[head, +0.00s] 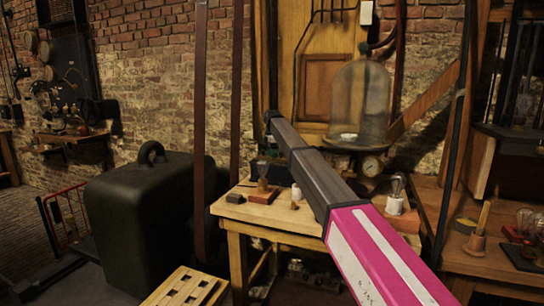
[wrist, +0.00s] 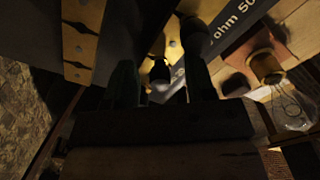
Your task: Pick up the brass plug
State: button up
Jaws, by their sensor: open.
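My gripper (wrist: 162,78) is open in the wrist view, with one dark finger on each side of the middle. A small dark knob (wrist: 160,72) shows between the fingers, and I cannot tell whether they touch it. A second dark knob (wrist: 195,34) stands just beyond the right finger. Either could be the handle of the brass plug; the shade hides any brass shank.
A brass plate (wrist: 80,45) and a dark plate lettered "ohm 50" (wrist: 235,30) lie close by. A small dark block (head: 235,198) lies at left.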

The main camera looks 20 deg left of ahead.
grip_shut()
jog(key=shift+r, duration=0.15)
